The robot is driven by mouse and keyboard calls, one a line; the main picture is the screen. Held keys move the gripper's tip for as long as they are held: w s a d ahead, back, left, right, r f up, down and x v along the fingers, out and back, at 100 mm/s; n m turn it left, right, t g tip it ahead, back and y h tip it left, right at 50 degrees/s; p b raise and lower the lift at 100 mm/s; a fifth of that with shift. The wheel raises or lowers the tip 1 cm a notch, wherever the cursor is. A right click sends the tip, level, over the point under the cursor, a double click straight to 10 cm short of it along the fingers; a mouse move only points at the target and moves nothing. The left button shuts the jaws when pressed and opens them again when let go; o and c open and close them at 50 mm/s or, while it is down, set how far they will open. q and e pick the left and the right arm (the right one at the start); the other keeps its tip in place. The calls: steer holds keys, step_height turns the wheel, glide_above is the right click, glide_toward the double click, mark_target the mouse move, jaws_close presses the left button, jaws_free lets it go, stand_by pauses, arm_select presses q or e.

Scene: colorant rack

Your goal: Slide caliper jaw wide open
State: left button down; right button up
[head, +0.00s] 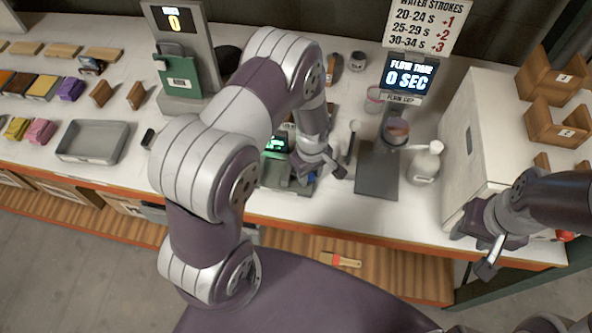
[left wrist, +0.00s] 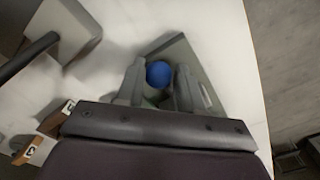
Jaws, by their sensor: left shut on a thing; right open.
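A grey device with a small green-lit display (head: 276,143), which seems to be the caliper, stands near the counter's front edge in the head view. My left gripper (head: 321,176) is over its right side, and my arm hides part of it. In the left wrist view, my left gripper (left wrist: 160,88) has its fingers on either side of a round blue knob (left wrist: 159,73) and is shut on it. The knob sits over a grey base plate (left wrist: 206,72). I cannot make out the jaw or its opening. My right gripper (head: 471,253) is open and empty at the counter's front right.
A flow cup stand (head: 378,170) and a white bottle (head: 427,163) are right of the device. A white cabinet (head: 478,130) stands further right. A green-fronted machine (head: 178,75) and an empty grey tray (head: 92,141) are to the left. A brush (head: 341,260) lies on the lower shelf.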

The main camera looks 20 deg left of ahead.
arm_select(q)
steer(key=shift+w, duration=0.1)
steer(key=c, duration=0.9)
jaws_free()
steer(key=shift+d, duration=0.1)
steer(key=shift+c, duration=0.2)
steer(key=shift+o, duration=1.2)
step_height(320, 180, up, 13)
steer(key=b, duration=0.2)
steer(key=shift+f, duration=0.15)
